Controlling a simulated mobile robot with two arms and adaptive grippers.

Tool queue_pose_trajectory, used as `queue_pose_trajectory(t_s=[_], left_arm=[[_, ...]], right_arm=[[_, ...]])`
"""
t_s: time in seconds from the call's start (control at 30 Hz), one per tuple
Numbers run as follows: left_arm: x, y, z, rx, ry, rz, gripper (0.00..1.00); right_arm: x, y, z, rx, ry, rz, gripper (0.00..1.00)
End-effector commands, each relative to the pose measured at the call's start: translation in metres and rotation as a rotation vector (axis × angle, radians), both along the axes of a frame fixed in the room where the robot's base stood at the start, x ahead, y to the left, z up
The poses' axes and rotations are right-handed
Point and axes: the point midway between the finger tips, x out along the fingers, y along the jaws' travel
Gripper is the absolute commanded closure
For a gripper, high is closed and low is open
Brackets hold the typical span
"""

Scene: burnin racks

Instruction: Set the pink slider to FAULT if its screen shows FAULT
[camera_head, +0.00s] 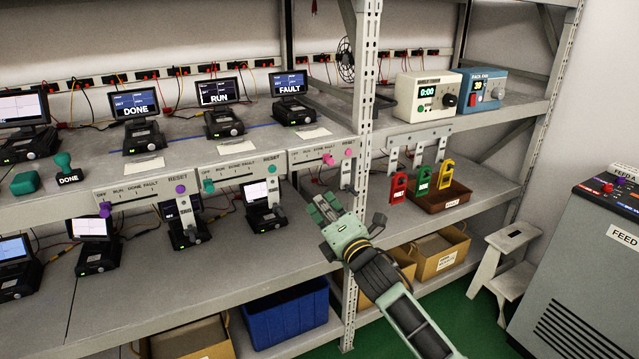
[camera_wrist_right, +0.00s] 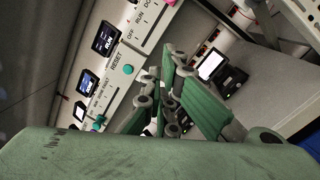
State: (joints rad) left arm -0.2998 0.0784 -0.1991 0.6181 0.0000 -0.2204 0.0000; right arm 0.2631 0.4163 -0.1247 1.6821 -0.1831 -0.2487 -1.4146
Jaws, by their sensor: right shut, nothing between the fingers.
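The pink slider (camera_head: 328,159) is on the rightmost control strip (camera_head: 301,160) along the shelf edge. It sits toward the right end of its scale, apparently at FAULT; the small print there is hard to read. Its screen (camera_head: 288,83) above reads FAULT. A pink RESET button (camera_head: 348,153) is to its right. My right gripper (camera_head: 322,207) is shut and empty, below and apart from the slider. The right wrist view shows its closed fingers (camera_wrist_right: 172,75) and a pink bit at the top edge. My left gripper is out of view.
The teal slider (camera_head: 208,186) and purple slider (camera_head: 105,209) sit at OFF. Screens reading RUN (camera_head: 214,92) and DONE (camera_head: 134,103) stand left. A metal post (camera_head: 365,70) is close to the right of the pink strip. Coloured tags hang farther right.

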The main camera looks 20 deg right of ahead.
Motion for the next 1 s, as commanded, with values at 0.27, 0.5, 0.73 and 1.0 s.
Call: queue_pose_trajectory(t_s=[0.27, 0.5, 0.73, 1.0], left_arm=[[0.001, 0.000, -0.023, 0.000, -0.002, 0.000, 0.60], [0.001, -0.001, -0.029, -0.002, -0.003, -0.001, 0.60], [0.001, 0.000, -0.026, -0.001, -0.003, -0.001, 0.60], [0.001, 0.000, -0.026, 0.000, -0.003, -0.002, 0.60]], right_arm=[[0.051, 0.001, 0.003, 0.003, -0.001, 0.000, 1.00], [0.082, -0.010, 0.017, -0.002, 0.000, -0.003, 1.00], [0.086, -0.030, 0.025, 0.001, 0.001, 0.000, 1.00], [0.087, -0.033, 0.026, 0.003, 0.000, 0.001, 1.00]])
